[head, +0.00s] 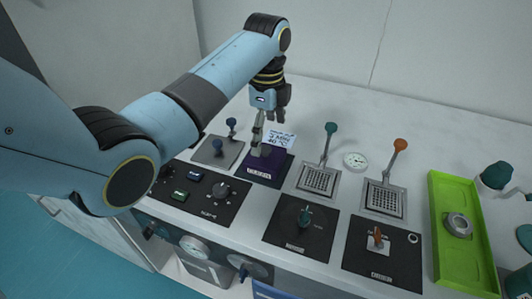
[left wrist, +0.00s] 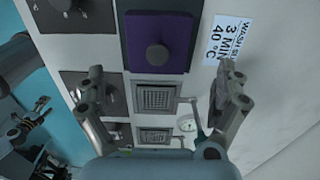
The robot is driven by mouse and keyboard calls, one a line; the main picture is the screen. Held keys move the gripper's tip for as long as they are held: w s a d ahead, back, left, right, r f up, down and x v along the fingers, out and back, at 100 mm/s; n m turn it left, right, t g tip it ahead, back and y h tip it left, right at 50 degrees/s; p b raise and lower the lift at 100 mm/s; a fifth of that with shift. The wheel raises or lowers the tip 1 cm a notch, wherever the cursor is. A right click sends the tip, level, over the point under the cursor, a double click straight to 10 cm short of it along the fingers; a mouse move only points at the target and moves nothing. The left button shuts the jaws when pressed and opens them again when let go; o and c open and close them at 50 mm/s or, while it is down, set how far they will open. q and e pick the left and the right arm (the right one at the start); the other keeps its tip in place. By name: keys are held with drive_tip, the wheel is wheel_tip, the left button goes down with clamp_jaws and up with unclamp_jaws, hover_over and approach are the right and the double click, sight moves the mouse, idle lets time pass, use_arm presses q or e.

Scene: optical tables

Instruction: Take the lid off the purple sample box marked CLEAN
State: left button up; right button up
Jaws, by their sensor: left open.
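The purple sample box (head: 280,167) stands on the table near the back, with a white label on its front too small to read surely. In the left wrist view its purple lid (left wrist: 180,33) is on, with a dark round knob (left wrist: 158,57) standing up from it. My left gripper (head: 268,138) points down over the box. It is open and empty. In the left wrist view its fingers (left wrist: 162,75) are spread wide, one to each side of the knob in the picture and apart from it. In the head view the arm and fingers hide the knob.
Two grated units with upright levers, one teal (head: 330,128), one orange (head: 400,144), stand to the right. A wash sign (head: 283,141) is behind. A green tray (head: 466,272) is far right. Control panels line the front.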

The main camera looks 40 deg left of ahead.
sight(265, 149)
use_arm(q)
wheel_tip(265, 149, down, 5)
drive_tip(key=shift+s, duration=0.15)
drive_tip(key=c, duration=0.6)
drive_tip(key=shift+s, duration=0.15)
drive_tip(key=c, duration=0.9)
clamp_jaws()
use_arm(e)
drive_tip(key=shift+w+r, duration=0.3)
drive_tip(key=shift+w, duration=0.55)
